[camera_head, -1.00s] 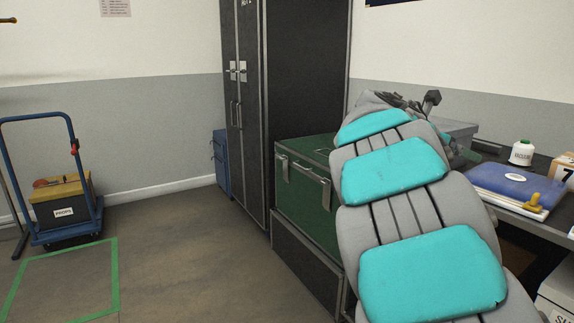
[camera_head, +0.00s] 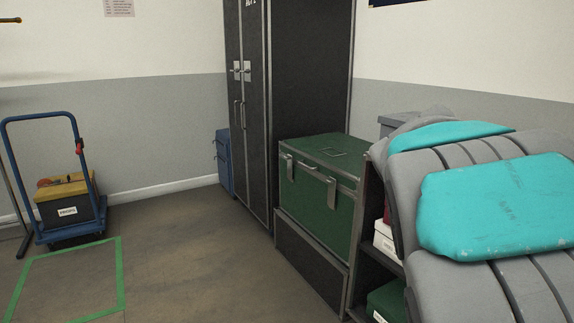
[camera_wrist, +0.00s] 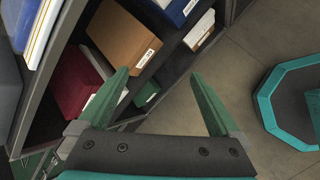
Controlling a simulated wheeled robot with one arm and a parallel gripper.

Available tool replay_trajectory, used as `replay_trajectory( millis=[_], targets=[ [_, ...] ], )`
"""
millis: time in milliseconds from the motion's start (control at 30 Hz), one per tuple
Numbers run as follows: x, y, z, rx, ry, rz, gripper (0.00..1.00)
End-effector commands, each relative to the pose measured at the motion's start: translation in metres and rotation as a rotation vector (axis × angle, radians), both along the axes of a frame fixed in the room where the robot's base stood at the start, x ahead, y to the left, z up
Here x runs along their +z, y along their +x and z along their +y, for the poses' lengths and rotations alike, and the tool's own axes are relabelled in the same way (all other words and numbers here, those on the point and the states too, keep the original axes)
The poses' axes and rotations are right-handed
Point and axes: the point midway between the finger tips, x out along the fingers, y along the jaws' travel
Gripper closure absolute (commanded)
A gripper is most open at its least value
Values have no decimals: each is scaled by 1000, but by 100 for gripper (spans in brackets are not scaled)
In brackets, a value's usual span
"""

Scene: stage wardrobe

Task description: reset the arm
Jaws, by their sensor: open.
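My gripper (camera_wrist: 165,105) shows in the wrist view with its two green fingers spread wide apart. It is open and nothing is between the fingers. Beyond the fingers is a dark shelf unit with boxes, and the floor lies to the right. In the head view my grey and turquoise arm fills the right side, and my gripper is not visible there.
A green case (camera_head: 318,195) sits on a black base beside a tall black cabinet (camera_head: 305,75). A blue trolley (camera_head: 43,178) carries a box at left. Green tape (camera_head: 120,270) marks the open floor. A brown box (camera_wrist: 122,38) and a red box (camera_wrist: 72,85) are on the shelves.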

Motion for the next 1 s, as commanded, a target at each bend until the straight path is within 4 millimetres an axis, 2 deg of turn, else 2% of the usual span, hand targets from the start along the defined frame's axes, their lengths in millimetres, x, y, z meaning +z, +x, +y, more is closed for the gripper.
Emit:
replay_trajectory(
  millis=[33, 233, 400, 500, 600, 1000],
  targets=[
    [-20, -26, 14, -89, 90, -29, 1],
    [-96, -122, 83, -494, 410, -96, 1],
    [-141, -198, 143, -816, 575, -72, 1],
    [-156, -231, 168, -954, 620, -49, 1],
    [-165, -252, 184, -1046, 639, -26, 1],
    [-165, -252, 184, -1046, 639, -26, 1]
  ],
)
